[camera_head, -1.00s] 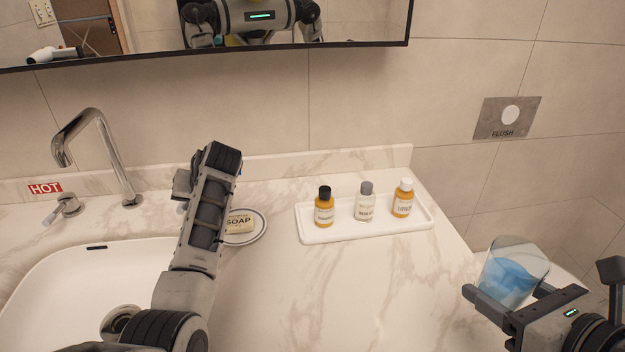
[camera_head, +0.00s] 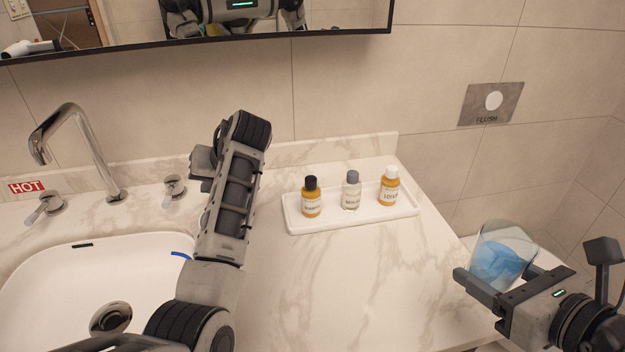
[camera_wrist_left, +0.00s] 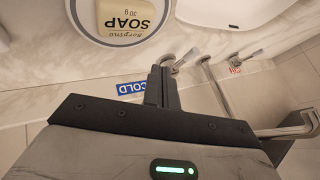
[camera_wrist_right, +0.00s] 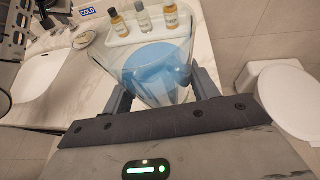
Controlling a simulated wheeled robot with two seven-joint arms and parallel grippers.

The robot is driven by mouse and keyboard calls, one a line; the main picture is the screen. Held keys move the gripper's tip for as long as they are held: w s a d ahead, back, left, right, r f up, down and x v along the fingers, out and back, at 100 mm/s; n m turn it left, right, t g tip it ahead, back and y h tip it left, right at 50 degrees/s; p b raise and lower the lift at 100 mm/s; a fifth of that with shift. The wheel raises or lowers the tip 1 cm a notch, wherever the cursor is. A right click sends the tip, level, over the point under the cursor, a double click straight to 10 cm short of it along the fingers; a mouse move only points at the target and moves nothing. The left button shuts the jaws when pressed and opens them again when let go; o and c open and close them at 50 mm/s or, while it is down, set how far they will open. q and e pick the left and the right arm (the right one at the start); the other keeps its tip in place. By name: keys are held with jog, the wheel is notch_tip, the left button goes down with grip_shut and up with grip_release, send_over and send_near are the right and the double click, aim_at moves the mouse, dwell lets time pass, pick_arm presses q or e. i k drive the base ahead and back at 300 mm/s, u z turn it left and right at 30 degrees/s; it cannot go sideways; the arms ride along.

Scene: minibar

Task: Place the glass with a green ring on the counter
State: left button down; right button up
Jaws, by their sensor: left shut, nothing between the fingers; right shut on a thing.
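A clear glass (camera_head: 503,254) with a blue tint inside is held tilted in my right gripper (camera_head: 511,287), off the right edge of the counter (camera_head: 330,290). No green ring shows on it. In the right wrist view the glass (camera_wrist_right: 156,72) sits between the two fingers, its wide mouth toward the tray. My left gripper (camera_wrist_left: 161,87) is shut and empty near the back wall, by the cold tap. In the head view my left forearm hides the soap dish; the soap dish (camera_wrist_left: 118,38) and soap show in the left wrist view.
A white tray (camera_head: 300,226) with three small bottles stands at the back of the counter. The sink (camera_head: 50,290) and faucet (camera_head: 82,150) are at the left. The counter in front of the tray is clear. A white toilet (camera_wrist_right: 285,95) is at the right.

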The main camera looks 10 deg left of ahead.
aim_at(291, 310)
jog(key=k, duration=1.5)
